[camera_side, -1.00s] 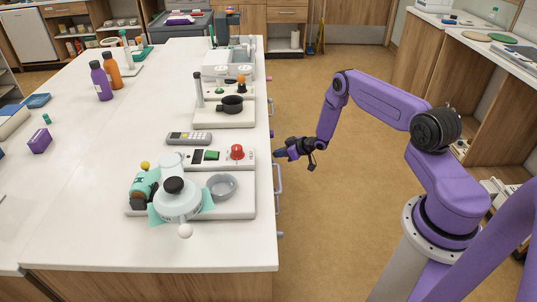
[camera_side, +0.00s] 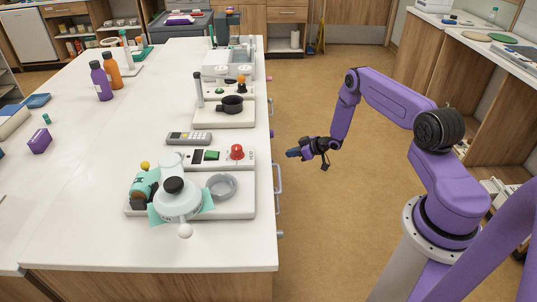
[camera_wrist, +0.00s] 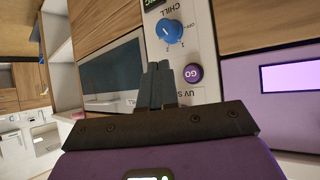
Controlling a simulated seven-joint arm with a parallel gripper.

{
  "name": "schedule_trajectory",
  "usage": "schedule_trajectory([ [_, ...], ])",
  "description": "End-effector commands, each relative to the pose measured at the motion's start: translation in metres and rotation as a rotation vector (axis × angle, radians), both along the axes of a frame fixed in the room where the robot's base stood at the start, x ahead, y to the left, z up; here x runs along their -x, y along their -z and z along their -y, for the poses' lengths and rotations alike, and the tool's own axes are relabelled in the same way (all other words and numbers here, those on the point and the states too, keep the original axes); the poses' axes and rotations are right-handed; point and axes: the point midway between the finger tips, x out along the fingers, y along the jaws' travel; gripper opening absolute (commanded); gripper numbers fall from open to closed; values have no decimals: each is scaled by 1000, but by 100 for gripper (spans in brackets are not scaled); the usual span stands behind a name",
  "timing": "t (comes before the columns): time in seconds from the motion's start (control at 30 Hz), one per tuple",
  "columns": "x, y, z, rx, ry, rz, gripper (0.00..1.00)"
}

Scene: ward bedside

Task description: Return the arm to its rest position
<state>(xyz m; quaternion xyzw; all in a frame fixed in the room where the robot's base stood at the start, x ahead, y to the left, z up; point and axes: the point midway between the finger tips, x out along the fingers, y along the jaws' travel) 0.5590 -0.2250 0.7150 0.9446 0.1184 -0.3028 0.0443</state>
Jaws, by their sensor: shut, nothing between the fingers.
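My gripper (camera_side: 292,153) is on the purple arm, off the right edge of the white counter, over open floor in the side view. Its fingers point left toward the counter. In the wrist view the two dark fingers (camera_wrist: 160,83) are pressed together with nothing between them. Behind them is a panel with a blue knob (camera_wrist: 169,31) marked CHILL and a purple GO button (camera_wrist: 193,73). The gripper looks apart from the counter.
The floor (camera_side: 320,230) around the gripper is clear.

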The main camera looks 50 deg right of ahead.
Motion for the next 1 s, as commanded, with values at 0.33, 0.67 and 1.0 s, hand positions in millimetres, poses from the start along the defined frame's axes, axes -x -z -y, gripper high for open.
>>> schedule_trajectory([
  [0.33, 0, 0, 0, 1, -1, 0, 0],
  [0.67, -5, -10, -3, 18, 2, -26, 0],
  [1.0, -5, -85, -41, 139, 41, -277, 0],
])
